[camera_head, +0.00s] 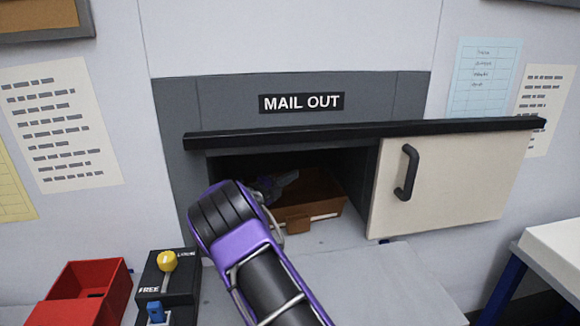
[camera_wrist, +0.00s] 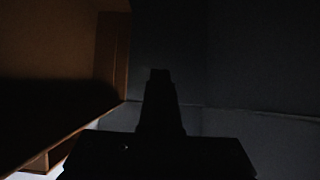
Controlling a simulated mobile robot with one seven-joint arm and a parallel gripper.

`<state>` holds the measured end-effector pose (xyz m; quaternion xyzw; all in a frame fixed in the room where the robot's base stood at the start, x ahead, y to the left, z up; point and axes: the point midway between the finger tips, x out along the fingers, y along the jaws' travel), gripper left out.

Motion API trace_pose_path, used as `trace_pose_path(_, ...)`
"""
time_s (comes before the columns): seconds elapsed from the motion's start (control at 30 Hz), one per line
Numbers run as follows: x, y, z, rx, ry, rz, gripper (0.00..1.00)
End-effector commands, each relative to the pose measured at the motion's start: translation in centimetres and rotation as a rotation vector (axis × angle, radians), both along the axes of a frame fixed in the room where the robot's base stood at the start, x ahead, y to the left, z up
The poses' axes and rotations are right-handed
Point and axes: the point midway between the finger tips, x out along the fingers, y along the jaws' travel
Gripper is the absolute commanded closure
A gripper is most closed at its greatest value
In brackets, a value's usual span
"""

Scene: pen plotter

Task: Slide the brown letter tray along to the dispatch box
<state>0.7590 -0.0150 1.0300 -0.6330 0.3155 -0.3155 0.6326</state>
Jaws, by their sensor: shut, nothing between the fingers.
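The brown letter tray (camera_head: 322,192) sits inside the dark recess under the MAIL OUT sign (camera_head: 301,102), with a lighter handle or lip on its front. My gripper (camera_head: 288,179) reaches into the recess at the tray's left part, shut and empty. In the wrist view the gripper (camera_wrist: 160,74) is a dark shape, and the brown tray wall (camera_wrist: 112,55) stands to its left. I cannot tell whether they touch. My forearm covers the recess's lower left. Nothing in view is labelled as the dispatch box.
A cream sliding door (camera_head: 440,185) with a black handle (camera_head: 406,172) covers the right side under a black rail (camera_head: 365,131). A red bin (camera_head: 85,290) and a black lever box (camera_head: 165,285) stand at lower left. The grey shelf (camera_head: 390,285) in front is clear.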

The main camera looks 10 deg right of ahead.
Motion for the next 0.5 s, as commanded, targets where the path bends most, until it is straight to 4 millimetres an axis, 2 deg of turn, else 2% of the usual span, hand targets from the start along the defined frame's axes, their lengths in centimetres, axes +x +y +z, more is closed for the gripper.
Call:
trace_pose_path(0.2, 2.9, -0.5, -0.1, 0.001, -0.003, -0.001, 1.0)
trace_pose_path(0.5, 6.0, -0.8, -0.2, 0.001, -0.002, 0.0, 1.0)
